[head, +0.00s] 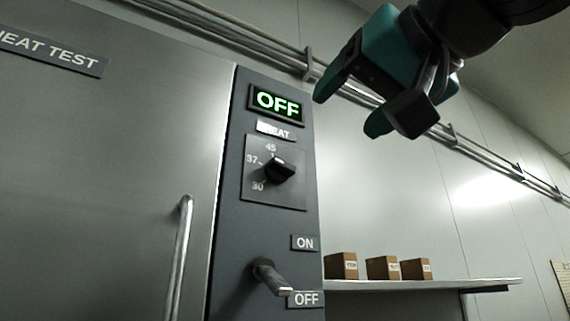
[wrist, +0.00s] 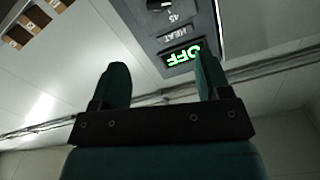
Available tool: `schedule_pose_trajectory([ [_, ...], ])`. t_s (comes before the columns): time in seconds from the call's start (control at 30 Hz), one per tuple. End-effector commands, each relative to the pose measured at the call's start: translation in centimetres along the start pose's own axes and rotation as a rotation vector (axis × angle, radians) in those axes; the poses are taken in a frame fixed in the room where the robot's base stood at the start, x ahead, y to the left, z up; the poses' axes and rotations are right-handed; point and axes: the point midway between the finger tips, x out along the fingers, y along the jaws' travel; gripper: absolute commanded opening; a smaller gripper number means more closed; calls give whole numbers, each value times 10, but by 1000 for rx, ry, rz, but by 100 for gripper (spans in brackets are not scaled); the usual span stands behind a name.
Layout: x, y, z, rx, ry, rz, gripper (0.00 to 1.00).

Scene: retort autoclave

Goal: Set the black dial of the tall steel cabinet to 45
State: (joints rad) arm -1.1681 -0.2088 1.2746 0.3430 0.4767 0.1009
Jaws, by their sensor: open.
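The black dial (head: 282,170) sits on a dark square plate on the control panel of the tall steel cabinet (head: 130,150). Marks 45, 37 and 30 run down its left side. A small pale mark shows on the dial's upper edge near 45, but I cannot tell its exact setting. My teal gripper (head: 347,112) is open and empty, above and right of the dial, apart from the panel. In the wrist view, my gripper's fingers (wrist: 161,78) stand apart, and the dial (wrist: 160,4) is partly cut off at the top edge.
A green-lit OFF display (head: 278,102) is above the dial. A lever (head: 272,277) below sits by the OFF label, under an ON label. A long door handle (head: 180,258) stands out at left. A shelf (head: 420,285) with small boxes is at right; pipes run along the wall.

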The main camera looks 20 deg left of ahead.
Motion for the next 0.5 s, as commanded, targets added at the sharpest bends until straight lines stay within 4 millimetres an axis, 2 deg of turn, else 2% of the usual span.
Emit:
schedule_pose_trajectory([
  [0.5, 114, 1, -3, -3, -5, 4, 70],
])
